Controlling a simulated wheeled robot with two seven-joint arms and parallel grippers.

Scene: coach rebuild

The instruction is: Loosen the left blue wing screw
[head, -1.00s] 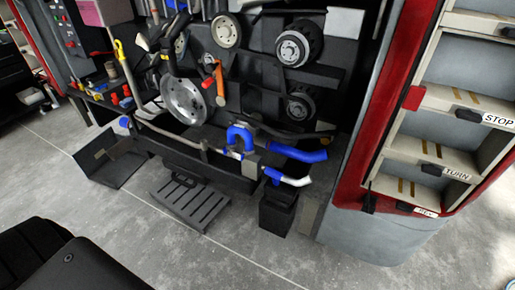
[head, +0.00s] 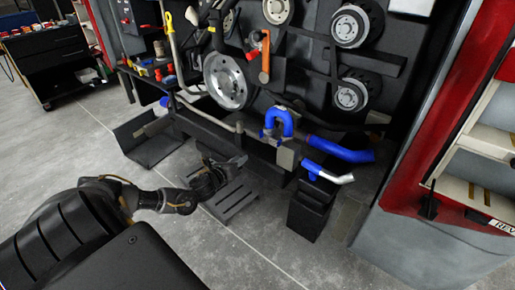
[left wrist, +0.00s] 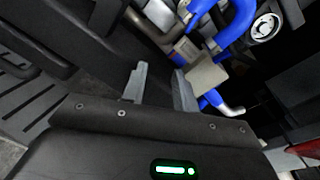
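A blue U-shaped hose (head: 279,122) stands on the pipework at the front of the black engine panel. A small blue part at its left foot (head: 263,134) looks like the left blue wing screw; it is too small to make out clearly. In the left wrist view a small blue piece (left wrist: 180,60) shows beside a grey block (left wrist: 206,75), just beyond the fingers. My left gripper (head: 238,162) is in front of and below the pipework, left of the hose. Its two grey fingers (left wrist: 159,88) are apart with nothing between them. My right gripper is not in view.
A blue hose (head: 340,149) and a blue elbow with a silver end (head: 328,174) lie to the right. A black bin (head: 311,207) stands below them. A slatted black step (head: 232,195) is on the floor under my left gripper. A red-framed cabinet (head: 440,150) is at right.

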